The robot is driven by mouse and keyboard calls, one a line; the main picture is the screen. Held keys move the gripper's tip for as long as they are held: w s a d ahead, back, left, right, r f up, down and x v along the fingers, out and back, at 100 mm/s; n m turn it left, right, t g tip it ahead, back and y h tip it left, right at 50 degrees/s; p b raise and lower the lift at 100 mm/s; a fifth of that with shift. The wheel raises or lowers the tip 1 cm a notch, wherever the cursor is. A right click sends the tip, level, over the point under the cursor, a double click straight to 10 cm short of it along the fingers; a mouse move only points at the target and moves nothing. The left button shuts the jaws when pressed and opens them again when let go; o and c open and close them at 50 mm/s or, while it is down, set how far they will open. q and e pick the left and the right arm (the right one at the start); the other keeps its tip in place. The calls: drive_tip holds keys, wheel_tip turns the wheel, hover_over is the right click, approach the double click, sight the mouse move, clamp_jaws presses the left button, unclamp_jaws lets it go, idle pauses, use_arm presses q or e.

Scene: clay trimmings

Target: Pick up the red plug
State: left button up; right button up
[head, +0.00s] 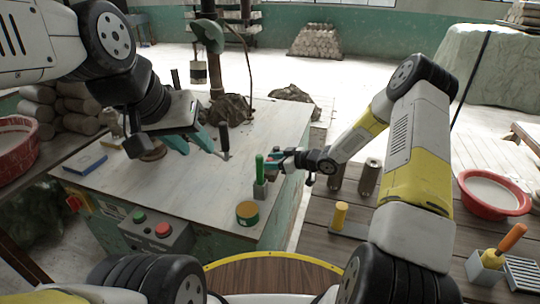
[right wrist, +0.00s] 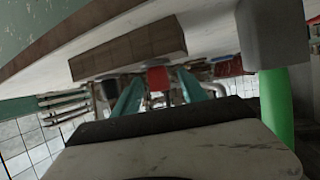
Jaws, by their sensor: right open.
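A small red piece (right wrist: 158,78), which looks like the red plug, shows between the teal fingers of my right gripper (right wrist: 160,92) in the right wrist view. It is beside a brown block (right wrist: 130,48); that view is upside down. The fingers are apart, one on each side of the red piece in the picture; I cannot tell how far it is beyond them. In the head view my right gripper (head: 272,161) is low over the table's right edge and largely hides that spot. My left gripper (head: 199,143) is open and empty over the table's middle.
A green peg (head: 260,168) in a grey block stands close in front of my right gripper. A round green-and-yellow tin (head: 247,213) and a button box (head: 155,232) are at the table's near edge. A yellow peg (head: 341,214) stands to the right.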

clamp_jaws()
idle(0.3)
